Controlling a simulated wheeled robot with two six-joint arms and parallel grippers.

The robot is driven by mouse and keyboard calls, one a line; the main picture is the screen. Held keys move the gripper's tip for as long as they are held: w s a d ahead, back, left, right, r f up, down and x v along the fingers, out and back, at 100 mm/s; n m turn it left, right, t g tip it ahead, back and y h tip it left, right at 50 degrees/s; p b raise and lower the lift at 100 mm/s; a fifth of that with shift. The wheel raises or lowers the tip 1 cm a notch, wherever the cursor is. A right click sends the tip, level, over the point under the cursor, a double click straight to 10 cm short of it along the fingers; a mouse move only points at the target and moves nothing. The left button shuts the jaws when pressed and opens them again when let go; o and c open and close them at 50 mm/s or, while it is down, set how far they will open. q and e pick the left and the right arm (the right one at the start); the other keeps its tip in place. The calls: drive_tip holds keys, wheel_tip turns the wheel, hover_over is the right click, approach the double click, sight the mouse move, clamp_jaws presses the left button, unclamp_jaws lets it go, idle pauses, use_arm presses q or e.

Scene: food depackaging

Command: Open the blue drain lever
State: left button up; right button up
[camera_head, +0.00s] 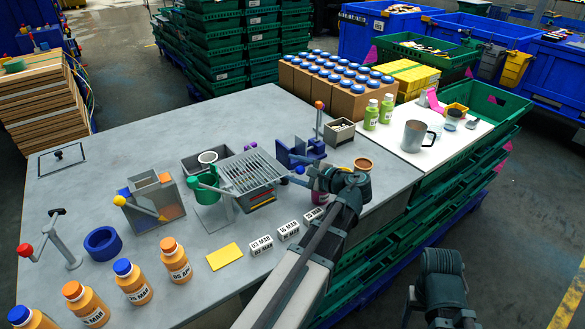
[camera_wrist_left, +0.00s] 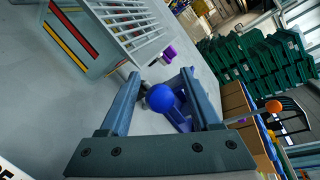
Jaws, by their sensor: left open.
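The blue drain lever shows as a blue ball knob (camera_head: 299,170) at the right side of a metal grate box (camera_head: 250,172). In the left wrist view the blue knob (camera_wrist_left: 160,98) appears between my two fingers, with a gap on each side. A short grey rod shows behind it. My left gripper (camera_head: 316,177) is just right of the knob in the head view, and its jaws (camera_wrist_left: 160,76) are open. I cannot tell whether the knob is fully inside the jaws. My right gripper is not in view; only a dark part of my arm shows at lower right.
A brown cup (camera_head: 363,164) is beside my left wrist. Date blocks (camera_head: 288,231) and a yellow card (camera_head: 224,256) lie in front.

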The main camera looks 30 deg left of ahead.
use_arm(q)
drive_tip(key=p+v, duration=0.3)
drive_tip(key=v, duration=1)
drive_tip(key=shift+d, duration=0.2)
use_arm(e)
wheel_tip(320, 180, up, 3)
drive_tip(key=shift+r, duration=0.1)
use_arm(q)
drive_tip(key=shift+r, duration=0.1)
